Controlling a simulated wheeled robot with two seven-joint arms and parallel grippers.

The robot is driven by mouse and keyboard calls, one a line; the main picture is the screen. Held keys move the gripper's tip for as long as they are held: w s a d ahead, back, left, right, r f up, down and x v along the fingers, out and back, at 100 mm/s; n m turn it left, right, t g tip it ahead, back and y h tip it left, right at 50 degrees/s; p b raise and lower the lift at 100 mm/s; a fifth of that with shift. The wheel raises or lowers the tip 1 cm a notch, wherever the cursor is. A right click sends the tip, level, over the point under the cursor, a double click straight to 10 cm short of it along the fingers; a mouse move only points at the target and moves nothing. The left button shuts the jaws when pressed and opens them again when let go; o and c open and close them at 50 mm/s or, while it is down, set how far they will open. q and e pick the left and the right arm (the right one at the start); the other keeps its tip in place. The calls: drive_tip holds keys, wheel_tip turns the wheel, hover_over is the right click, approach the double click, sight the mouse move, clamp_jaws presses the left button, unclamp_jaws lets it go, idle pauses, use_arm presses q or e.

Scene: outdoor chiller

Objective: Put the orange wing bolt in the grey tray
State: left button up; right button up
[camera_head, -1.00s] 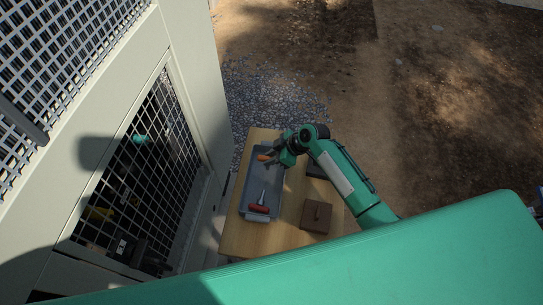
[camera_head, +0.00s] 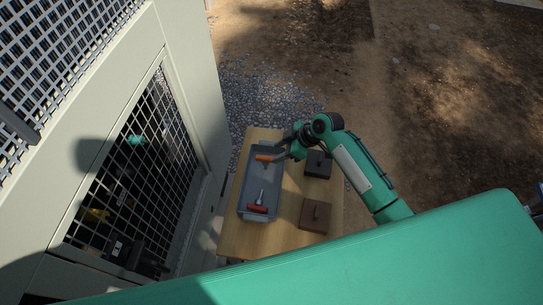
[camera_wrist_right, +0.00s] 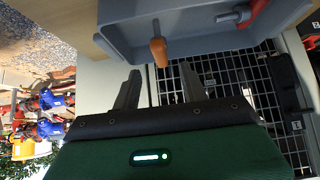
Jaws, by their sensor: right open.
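The orange wing bolt (camera_head: 263,158) is at the far end of the grey tray (camera_head: 243,190) on the wooden table. In the right wrist view its orange part (camera_wrist_right: 158,48) lies by the tray's rim (camera_wrist_right: 125,40), with a short metal shank beyond it; whether it rests fully inside is hard to tell. My right gripper (camera_head: 279,157) is beside it, to its right. In the wrist view its two fingers (camera_wrist_right: 158,88) are apart with nothing between them, pointing at the bolt. My left gripper is not in view.
A red-handled tool (camera_head: 257,208) with a metal shaft lies in the tray. A brown block (camera_head: 316,214) and a dark block (camera_head: 318,164) sit on the table (camera_head: 283,235) to its right. A chiller cabinet with mesh panels (camera_head: 140,165) stands close on the left.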

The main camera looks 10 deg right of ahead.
drive_tip(key=b+v, duration=0.1)
drive_tip(key=v, duration=0.5)
drive_tip(key=shift+d+r, duration=0.15)
drive_tip(key=shift+r, duration=0.05)
drive_tip(key=shift+s, duration=0.15)
